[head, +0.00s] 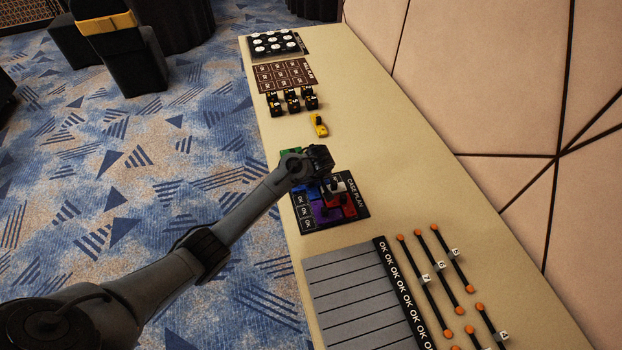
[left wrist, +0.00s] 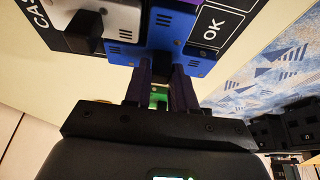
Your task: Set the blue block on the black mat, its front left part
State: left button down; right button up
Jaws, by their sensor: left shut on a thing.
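The black mat (head: 361,206), marked CASE PLAN, lies on the long table and carries white, red and purple blocks. The blue block (head: 312,190) shows at its left part, partly hidden by my gripper. My left gripper (head: 318,168) is over the far end of the mat. In the left wrist view its fingers are shut on the black knob of the blue block (left wrist: 195,64). The blue block is close to the white block (left wrist: 75,14) and the OK cells of the mat (left wrist: 228,18). I cannot tell whether it touches the mat.
A green block (head: 290,152) is just beyond the mat. A yellow block (head: 319,125) and several black-and-gold blocks (head: 291,101) stand farther back. A grey striped board (head: 355,295) and orange-ended sliders (head: 436,270) are nearer. The table's right side is clear.

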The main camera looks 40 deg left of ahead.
pick_arm(q)
jog(key=c, duration=0.9)
grip_release()
